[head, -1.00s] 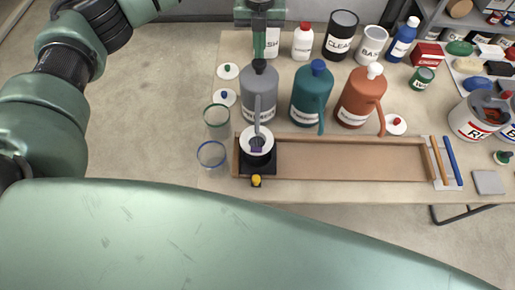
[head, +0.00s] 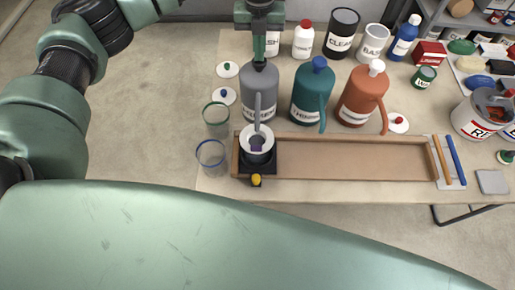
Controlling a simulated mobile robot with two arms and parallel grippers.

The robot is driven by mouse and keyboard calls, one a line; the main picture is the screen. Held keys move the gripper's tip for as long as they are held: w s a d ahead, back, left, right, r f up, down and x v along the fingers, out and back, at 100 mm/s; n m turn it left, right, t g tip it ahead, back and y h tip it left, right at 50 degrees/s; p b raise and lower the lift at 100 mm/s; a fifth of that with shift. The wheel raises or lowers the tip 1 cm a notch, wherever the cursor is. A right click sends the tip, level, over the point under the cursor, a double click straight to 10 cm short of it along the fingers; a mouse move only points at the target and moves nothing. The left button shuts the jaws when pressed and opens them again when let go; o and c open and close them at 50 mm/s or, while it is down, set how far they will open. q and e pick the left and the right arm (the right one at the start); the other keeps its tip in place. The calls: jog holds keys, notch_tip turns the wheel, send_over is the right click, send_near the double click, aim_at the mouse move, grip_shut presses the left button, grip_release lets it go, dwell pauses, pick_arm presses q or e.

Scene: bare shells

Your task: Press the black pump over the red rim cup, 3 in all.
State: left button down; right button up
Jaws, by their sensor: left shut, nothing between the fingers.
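The grey bottle (head: 259,98) stands at the left of a row of three pump bottles. Its long spout reaches down over a cup (head: 256,141) on a dark square stand. The cup shows a thick pale ring and something purple inside; I cannot make out a red rim. My left gripper (head: 259,55) is shut and empty, pointing down right at the top of the grey bottle. It largely hides the black pump head, so I cannot tell whether they touch. My right gripper is not in view.
A teal bottle (head: 313,95) and an orange bottle (head: 361,98) stand to the right. A green-rimmed glass (head: 216,122) and a blue-rimmed glass (head: 211,159) stand at left. The wooden tray (head: 350,162) is bare right of the stand. A yellow knob (head: 256,180) is at its front.

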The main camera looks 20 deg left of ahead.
pick_arm(q)
jog(key=shift+f+b, duration=0.35)
jog(key=shift+f, duration=0.4)
jog(key=shift+s, duration=0.1)
jog(key=shift+r, duration=0.2)
jog(key=shift+r+p, duration=0.85)
jog(key=shift+r, duration=0.65)
jog(key=shift+f, duration=0.1)
